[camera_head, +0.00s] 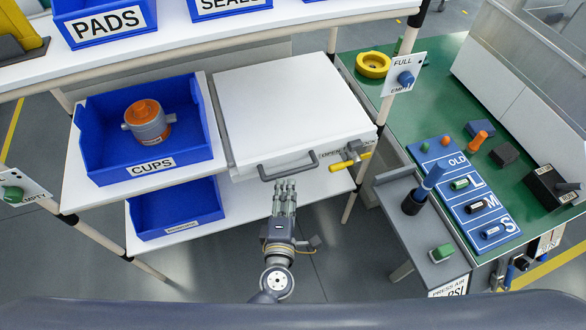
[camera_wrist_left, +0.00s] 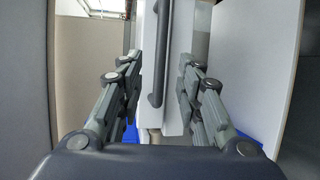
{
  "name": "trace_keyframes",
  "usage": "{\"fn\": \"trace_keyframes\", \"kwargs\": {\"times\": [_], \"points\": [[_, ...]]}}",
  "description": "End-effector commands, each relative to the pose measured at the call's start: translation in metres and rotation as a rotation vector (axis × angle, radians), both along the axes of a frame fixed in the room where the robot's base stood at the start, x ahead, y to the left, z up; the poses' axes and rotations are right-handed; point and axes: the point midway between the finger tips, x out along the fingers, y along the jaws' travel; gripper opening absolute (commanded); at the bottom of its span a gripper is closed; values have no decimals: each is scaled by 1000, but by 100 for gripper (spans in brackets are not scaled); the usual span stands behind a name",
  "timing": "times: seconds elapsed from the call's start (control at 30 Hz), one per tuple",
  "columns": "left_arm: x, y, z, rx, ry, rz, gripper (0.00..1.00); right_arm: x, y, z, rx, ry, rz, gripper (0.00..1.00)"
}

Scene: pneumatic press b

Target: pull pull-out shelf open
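The pull-out shelf (camera_head: 290,105) is a broad white slab with a white front, right of the upper blue bin in the head view. A dark bar handle (camera_head: 288,167) is on its front. A yellow-ended latch lever (camera_head: 350,161) sits at the right of the front, by a label reading OPEN and partly hidden LOCK. My left gripper (camera_head: 284,184) is just in front of the handle. In the left wrist view, the handle (camera_wrist_left: 164,55) runs between the open fingers (camera_wrist_left: 158,68), with a gap on both sides. My right gripper is not in view.
Left of the shelf is a blue CUPS bin (camera_head: 98,120) holding an orange-and-grey part (camera_head: 147,120); another blue bin (camera_head: 175,212) is below. A grey stand (camera_head: 405,225) and green bench (camera_head: 430,110) are on the right. The floor in front is clear.

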Motion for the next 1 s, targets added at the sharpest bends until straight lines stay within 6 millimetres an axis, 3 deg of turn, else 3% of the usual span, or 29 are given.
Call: {"fn": "trace_keyframes", "kwargs": {"times": [0.17,0.4,0.83,1.0], "points": [[35,-4,-5,2,-3,-3,33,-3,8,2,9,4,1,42],[68,-7,-13,2,-1,-3,33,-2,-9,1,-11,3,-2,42],[77,-8,-15,2,1,-2,33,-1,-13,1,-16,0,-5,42],[77,-8,-15,2,0,-2,0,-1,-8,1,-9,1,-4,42]]}}
